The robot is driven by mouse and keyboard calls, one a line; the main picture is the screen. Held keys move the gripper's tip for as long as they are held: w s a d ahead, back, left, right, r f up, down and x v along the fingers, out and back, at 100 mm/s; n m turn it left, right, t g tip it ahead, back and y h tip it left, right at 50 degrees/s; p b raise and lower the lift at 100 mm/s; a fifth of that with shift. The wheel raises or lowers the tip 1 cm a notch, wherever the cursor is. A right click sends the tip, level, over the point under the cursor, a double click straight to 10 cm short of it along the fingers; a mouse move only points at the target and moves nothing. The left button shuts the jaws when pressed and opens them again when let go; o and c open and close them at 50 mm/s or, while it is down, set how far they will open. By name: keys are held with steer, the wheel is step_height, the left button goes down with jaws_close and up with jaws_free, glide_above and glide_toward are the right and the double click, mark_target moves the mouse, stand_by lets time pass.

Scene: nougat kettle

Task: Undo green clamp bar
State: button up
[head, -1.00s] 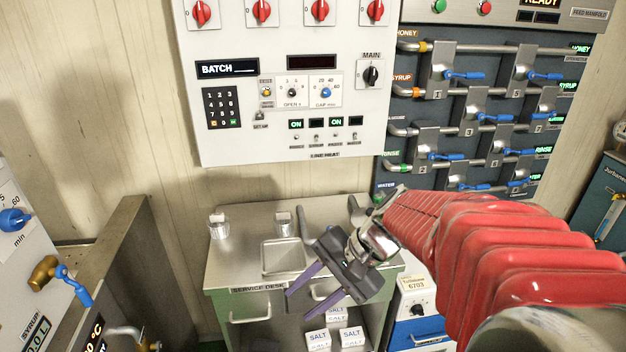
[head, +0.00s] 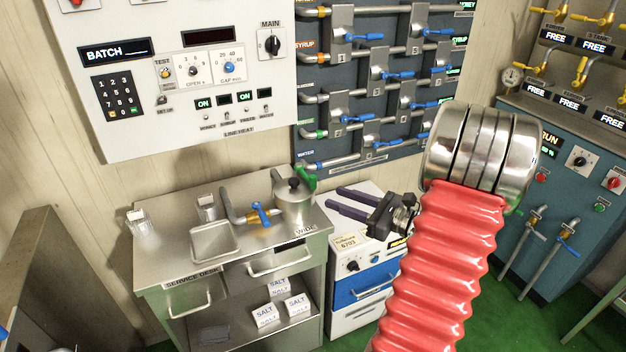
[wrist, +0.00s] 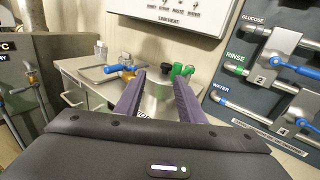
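The green clamp bar (head: 306,178) shows at the back right of the lidded metal kettle (head: 293,212), beside its rim. In the wrist view the green clamp bar (wrist: 181,71) is just right of the lid's black knob (wrist: 167,68), near the right fingertip. I cannot tell how it is fastened; the kettle body partly hides it in the head view. My gripper (head: 334,201) is open and empty, its two purple fingers pointing left toward the kettle. In the wrist view my gripper (wrist: 160,76) has the kettle between and beyond its fingers; contact is not visible.
The kettle stands on the service desk (head: 165,262), with a blue-handled brass valve (head: 262,214) on its left. A metal tray (head: 213,242) and glass jars stand further left. The pipe panel (head: 375,95) rises behind. A white and blue cabinet (head: 350,290) stands right of the desk.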

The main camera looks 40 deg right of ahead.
mark_target(316, 181)
steer(key=d, duration=0.1)
steer(key=s+d+m+h, duration=0.1)
steer(key=d+t, duration=0.1)
steer(key=shift+s+d+f+m+h, duration=0.2)
steer(key=shift+f+m+h, duration=0.1)
steer(key=shift+f+m, duration=0.1)
steer(key=shift+w+a, duration=0.1)
steer(key=w, duration=0.4)
steer(key=w+a, duration=0.1)
steer(key=w, duration=0.4)
steer(key=w+a, duration=0.1)
steer(key=w, duration=0.3)
steer(key=shift+w+a, duration=0.2)
steer(key=shift+a, duration=0.05)
steer(key=shift+c, duration=0.6)
jaws_close()
